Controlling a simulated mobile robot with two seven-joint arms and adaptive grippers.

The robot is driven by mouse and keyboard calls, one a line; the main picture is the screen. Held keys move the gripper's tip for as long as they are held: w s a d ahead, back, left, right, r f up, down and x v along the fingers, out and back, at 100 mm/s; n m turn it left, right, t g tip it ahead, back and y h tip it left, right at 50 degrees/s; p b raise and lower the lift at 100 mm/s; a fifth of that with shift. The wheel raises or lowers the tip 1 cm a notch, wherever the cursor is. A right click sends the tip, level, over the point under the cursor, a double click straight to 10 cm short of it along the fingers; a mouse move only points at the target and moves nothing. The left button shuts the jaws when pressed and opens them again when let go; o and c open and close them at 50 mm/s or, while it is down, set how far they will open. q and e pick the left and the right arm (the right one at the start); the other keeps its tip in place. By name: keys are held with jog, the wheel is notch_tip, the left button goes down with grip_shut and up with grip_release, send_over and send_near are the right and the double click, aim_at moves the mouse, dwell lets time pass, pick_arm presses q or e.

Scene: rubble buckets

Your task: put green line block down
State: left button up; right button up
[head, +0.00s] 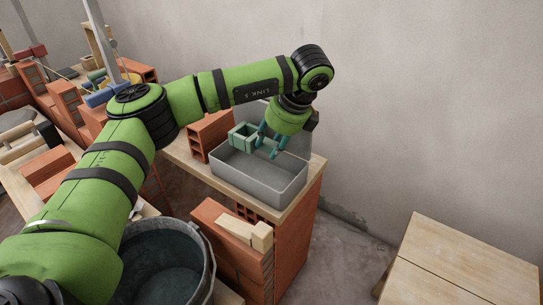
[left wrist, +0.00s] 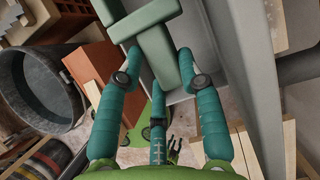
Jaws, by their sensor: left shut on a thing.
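My left gripper (head: 268,143) has teal fingers and is shut on the green line block (head: 240,135). The block is pale green with bars joined together, and it also shows between the fingers in the left wrist view (left wrist: 155,45). I hold it above the grey rectangular bin (head: 268,188), near the bin's back wall. The bin looks empty where its inside shows. In the left wrist view, my gripper (left wrist: 160,62) has fingers on both sides of one bar.
The bin stands on a wooden board (head: 184,153) over brick supports. A dark bucket (head: 165,270) stands in front, beside bricks with wood pieces (head: 238,229). A wooden table (head: 455,265) is at right.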

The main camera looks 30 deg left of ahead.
pick_arm(q)
notch_tip(320, 180, down, 3)
jog(key=shift+f, duration=0.55)
pick_arm(e)
jog(key=shift+w+r, duration=0.15)
jog(key=shift+r, duration=0.3)
pick_arm(q)
jog(key=shift+b, duration=0.3)
pick_arm(e)
jog(key=shift+f, duration=0.1)
